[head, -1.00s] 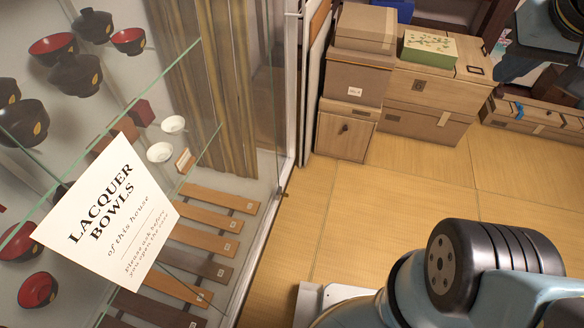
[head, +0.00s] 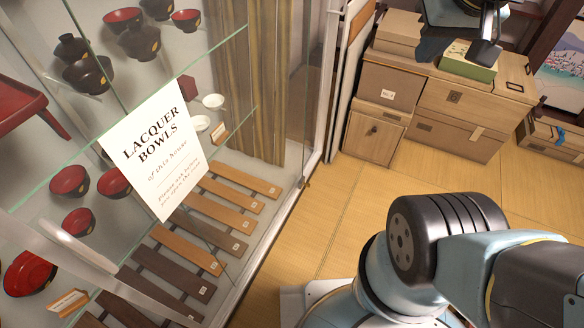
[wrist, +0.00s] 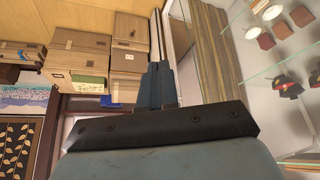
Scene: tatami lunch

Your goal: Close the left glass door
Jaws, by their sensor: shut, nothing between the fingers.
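The glass-fronted cabinet fills the left half of the head view. A pale door stile (head: 120,280) with an oval pull (head: 68,243) crosses the lower left; I cannot tell which door it belongs to. A white "Lacquer Bowls" sign (head: 155,150) is in front of the bowls. The left door's full outline and how far it stands open are not clear. In the wrist view my gripper (wrist: 158,75) is shut and empty, pointing toward the boxes, with the cabinet glass (wrist: 250,80) to its right. It appears apart from the glass.
Several cardboard and wooden boxes (head: 455,85) are stacked beyond the cabinet's right end. The tatami floor (head: 350,200) between boxes and cabinet is clear. Red and black lacquer bowls (head: 75,180) stand on glass shelves inside. A painted screen (head: 565,80) is at the far right.

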